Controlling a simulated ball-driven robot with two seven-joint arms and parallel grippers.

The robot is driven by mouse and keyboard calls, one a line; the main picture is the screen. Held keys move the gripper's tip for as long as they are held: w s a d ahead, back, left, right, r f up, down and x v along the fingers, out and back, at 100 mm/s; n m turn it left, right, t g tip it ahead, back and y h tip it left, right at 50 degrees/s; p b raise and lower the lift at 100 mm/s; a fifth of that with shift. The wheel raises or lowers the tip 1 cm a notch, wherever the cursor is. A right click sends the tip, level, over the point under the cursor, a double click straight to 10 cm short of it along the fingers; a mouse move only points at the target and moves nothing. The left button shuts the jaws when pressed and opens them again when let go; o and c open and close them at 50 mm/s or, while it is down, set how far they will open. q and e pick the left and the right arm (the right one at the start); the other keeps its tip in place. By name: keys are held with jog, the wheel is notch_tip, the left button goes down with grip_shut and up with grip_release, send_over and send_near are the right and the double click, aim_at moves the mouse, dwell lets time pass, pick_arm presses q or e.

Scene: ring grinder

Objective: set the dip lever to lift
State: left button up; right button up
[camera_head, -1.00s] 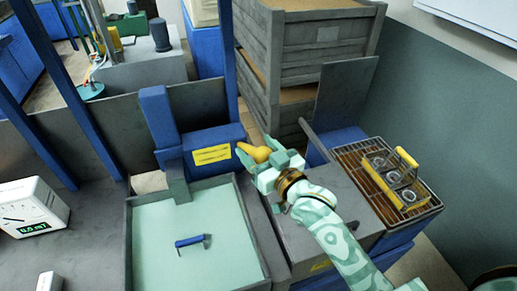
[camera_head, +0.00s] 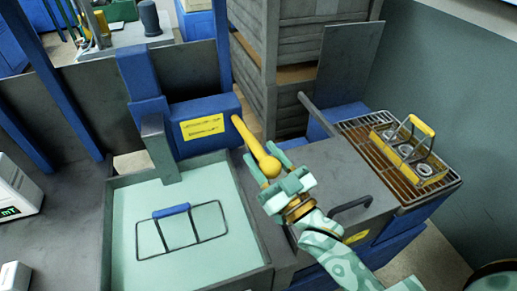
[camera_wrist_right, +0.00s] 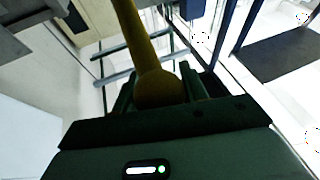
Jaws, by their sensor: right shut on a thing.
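The dip lever is a yellow bar with a round knob (camera_head: 254,145), on the right side of the blue box (camera_head: 205,129) with a yellow label. It slants down toward me. My right gripper (camera_head: 270,163) is shut on the knob; in the right wrist view the knob (camera_wrist_right: 158,90) sits between the fingers. A grey arm hangs from the blue post (camera_head: 140,75) over the pale tank (camera_head: 110,235). A wire frame with a blue handle (camera_head: 171,211) shows in the tank. My left gripper is not in view.
A yellow-handled carrier (camera_head: 425,125) with several rings stands on a wire rack (camera_head: 362,130) at the right. A grey lidded box (camera_head: 335,175) with a dark handle is beside my right gripper. Wooden crates (camera_head: 305,50) stand behind.

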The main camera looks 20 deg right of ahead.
notch_tip(320, 180, down, 6)
jog(key=s+b, duration=0.1)
jog(key=b, duration=0.1)
jog(key=shift+s+f, duration=0.15)
jog(key=shift+f, duration=0.05)
jog(key=shift+s+f+b, duration=0.15)
jog(key=shift+f+b, duration=0.3)
jog(key=shift+f, duration=0.35)
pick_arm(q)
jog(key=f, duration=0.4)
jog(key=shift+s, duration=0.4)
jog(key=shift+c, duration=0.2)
